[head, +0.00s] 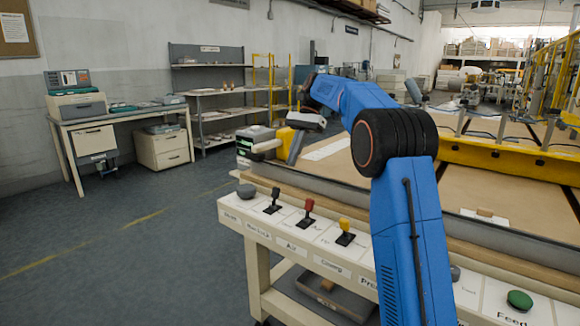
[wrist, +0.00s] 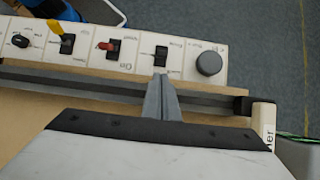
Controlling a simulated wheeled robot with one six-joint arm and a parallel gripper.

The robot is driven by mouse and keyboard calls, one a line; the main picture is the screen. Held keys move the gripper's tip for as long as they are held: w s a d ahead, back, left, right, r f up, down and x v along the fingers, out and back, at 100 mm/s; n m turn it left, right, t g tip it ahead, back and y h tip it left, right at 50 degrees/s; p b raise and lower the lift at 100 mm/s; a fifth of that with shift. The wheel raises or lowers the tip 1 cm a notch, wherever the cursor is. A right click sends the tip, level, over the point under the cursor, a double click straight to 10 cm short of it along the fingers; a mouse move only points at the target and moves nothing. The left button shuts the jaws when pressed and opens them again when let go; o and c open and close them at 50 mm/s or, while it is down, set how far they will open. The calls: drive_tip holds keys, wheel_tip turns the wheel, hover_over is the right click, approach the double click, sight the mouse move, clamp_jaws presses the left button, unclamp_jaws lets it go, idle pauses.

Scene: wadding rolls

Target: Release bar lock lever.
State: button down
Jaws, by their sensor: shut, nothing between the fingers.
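The black lever (head: 272,202) stands on the cream control panel (head: 232,212), above a label that seems to read "Bar lock". It is between a grey round knob (head: 246,190) and a red lever (head: 307,212). In the wrist view the black lever (wrist: 161,56) lies just beyond the tips of my gripper (wrist: 161,80). My gripper is shut and empty. In the head view my gripper (head: 294,158) is raised above and behind the panel, apart from the lever. The wrist view looks down, so the exact gap is hard to tell.
A yellow lever (head: 345,232) stands right of the red one, and a green button (head: 519,300) is farther right. A dark rail (wrist: 100,88) runs along the panel's table side. The floor left of the panel is clear.

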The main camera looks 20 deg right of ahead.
sight(274, 195)
drive_tip(key=x, duration=0.8)
drive_tip(key=shift+s+a+f, duration=0.15)
drive_tip(key=shift+s+f, duration=0.05)
drive_tip(key=shift+f, duration=0.1)
drive_tip(key=shift+s+a+r+t+h, duration=0.15)
drive_tip(key=shift+t+h, duration=0.25)
drive_tip(key=shift+h, duration=0.2)
drive_tip(key=shift+s+a+r+t+h, duration=0.2)
drive_tip(key=shift+t+h, duration=0.2)
drive_tip(key=shift+h, duration=0.2)
drive_tip(key=shift+a+r, duration=0.1)
drive_tip(key=shift+a, duration=0.1)
drive_tip(key=shift+s+a, duration=0.1)
drive_tip(key=shift+s, duration=0.05)
drive_tip(key=shift+s+a+r+t+h, duration=0.3)
drive_tip(key=shift+a+r+h, duration=0.1)
drive_tip(key=shift+a, duration=0.1)
drive_tip(key=shift+s+a+r+t+h, duration=0.15)
drive_tip(key=shift+s+a+t+h, duration=0.65)
drive_tip(key=shift+h, duration=0.4)
drive_tip(key=shift+a, duration=0.25)
